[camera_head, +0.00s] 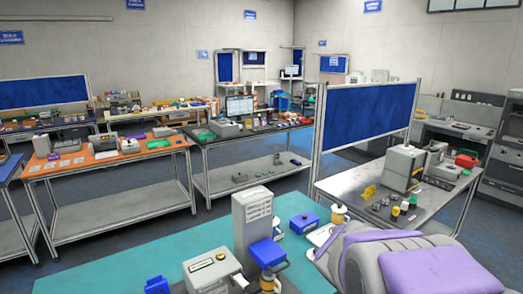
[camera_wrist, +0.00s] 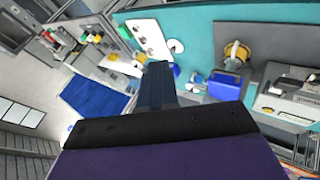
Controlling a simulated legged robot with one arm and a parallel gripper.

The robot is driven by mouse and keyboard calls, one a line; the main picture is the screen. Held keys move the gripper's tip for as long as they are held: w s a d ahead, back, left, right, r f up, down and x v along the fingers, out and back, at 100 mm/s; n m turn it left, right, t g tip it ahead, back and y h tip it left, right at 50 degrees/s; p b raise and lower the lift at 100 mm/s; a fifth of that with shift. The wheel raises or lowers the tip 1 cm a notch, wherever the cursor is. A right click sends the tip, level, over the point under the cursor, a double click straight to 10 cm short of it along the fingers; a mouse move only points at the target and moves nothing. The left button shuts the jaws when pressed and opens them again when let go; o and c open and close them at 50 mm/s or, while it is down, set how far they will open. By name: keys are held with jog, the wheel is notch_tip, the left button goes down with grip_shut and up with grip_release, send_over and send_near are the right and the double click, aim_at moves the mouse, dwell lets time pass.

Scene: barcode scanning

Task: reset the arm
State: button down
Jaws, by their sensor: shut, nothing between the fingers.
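My arm (camera_head: 400,262), in grey and purple, fills the lower right of the head view. It is beside and partly over the right side of a teal-topped table (camera_head: 120,258). In the wrist view my gripper (camera_wrist: 158,70) shows as a dark bar pointing away from the purple and black wrist. Its fingers are together with nothing between them. It is apart from the things on the table. The gripper's tips cannot be made out in the head view.
A tall grey machine (camera_head: 252,215), a blue-topped device (camera_head: 267,252), a grey box (camera_head: 211,270) and a blue box (camera_head: 305,222) stand on the teal table. A blue partition (camera_head: 366,120) and a grey bench (camera_head: 340,186) stand behind my arm.

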jog(key=s+d+f+m+g+b, duration=0.1)
jog(key=s+d+f+m+g, duration=0.15)
jog(key=s, duration=0.85)
jog(key=s+a+f+m+g+y+b, duration=0.1)
jog(key=s+a+f+g+y, duration=0.1)
jog(key=s, duration=1)
jog(key=s+a+f+m+g+y+b, duration=0.2)
jog(key=s+a+g, duration=0.2)
jog(key=s, duration=0.8)
jog(key=shift+s+a+f, duration=0.3)
jog(key=shift+s+a, duration=0.05)
jog(key=shift+a, duration=0.85)
jog(key=shift+a+g, duration=0.2)
jog(key=shift+g, duration=0.05)
